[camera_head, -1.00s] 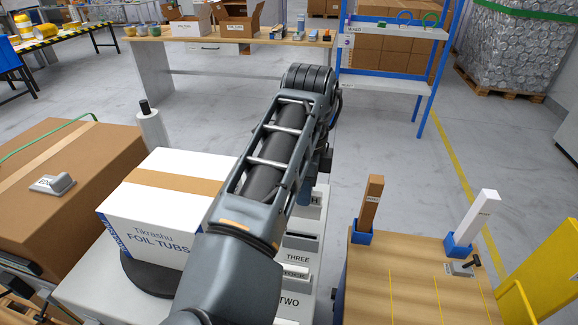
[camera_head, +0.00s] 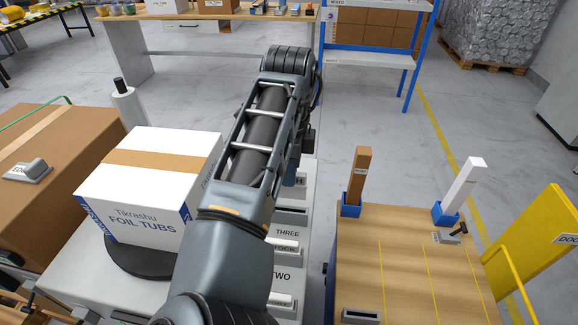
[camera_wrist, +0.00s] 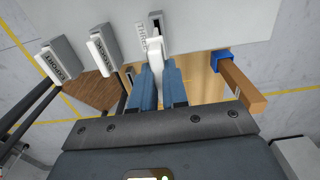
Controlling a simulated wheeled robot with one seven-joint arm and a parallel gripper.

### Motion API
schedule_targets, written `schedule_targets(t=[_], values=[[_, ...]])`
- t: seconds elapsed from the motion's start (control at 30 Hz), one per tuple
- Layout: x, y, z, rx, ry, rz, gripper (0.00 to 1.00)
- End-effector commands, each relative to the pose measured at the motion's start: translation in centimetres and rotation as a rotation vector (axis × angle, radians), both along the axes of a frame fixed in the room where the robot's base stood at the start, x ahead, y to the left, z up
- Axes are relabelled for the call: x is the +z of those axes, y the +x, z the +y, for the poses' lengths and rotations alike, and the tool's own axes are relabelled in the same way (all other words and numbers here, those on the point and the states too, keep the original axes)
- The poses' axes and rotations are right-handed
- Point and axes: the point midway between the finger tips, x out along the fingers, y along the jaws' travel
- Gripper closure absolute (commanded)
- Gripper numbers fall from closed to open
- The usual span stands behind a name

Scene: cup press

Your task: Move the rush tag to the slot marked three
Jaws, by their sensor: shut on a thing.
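My gripper (camera_wrist: 162,80) is shut on a pale tag (camera_wrist: 154,50), held between its blue fingers in the wrist view. In the head view my arm hides most of the gripper; a label ending in H (camera_head: 299,180) shows beside it, matching the rush tag. The slot marked three (camera_wrist: 155,18) is a grey holder with a dark opening, just beyond the tag in the wrist view. In the head view it shows (camera_head: 292,213) behind the THREE label. I cannot tell whether the tag touches the holder.
The stock tag (camera_wrist: 103,50) and export tag (camera_wrist: 58,65) stand beside slot three. A white foil tubs box (camera_head: 150,195) stands left of my arm. A wooden table (camera_head: 405,265) with blue holders is to the right.

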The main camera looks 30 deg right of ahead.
Motion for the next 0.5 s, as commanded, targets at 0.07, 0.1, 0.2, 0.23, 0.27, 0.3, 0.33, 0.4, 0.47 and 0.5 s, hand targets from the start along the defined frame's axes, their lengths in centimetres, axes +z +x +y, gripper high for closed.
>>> schedule_targets(t=[0.07, 0.1, 0.2, 0.23, 0.27, 0.3, 0.33, 0.4, 0.47, 0.5], values=[[-1.1, 0.0, 0.0, 0.001, 0.0, 0.0, 1.0], [-1.4, 0.0, 0.0, 0.001, 0.0, 0.0, 1.0], [-2.2, 0.0, 0.0, 0.001, 0.0, 0.0, 1.0], [-2.3, 0.0, 0.0, 0.001, 0.0, 0.0, 1.0], [-2.5, 0.0, 0.0, 0.001, 0.0, 0.0, 1.0], [-2.6, 0.0, 0.0, 0.001, 0.0, 0.0, 1.0], [-2.7, 0.0, 0.0, 0.001, 0.0, 0.0, 1.0], [-2.8, 0.0, 0.0, 0.001, 0.0, 0.0, 1.0], [-2.8, 0.0, 0.0, 0.001, 0.0, 0.0, 1.0], [-2.8, 0.0, 0.0, 0.001, 0.0, 0.0, 1.0]])
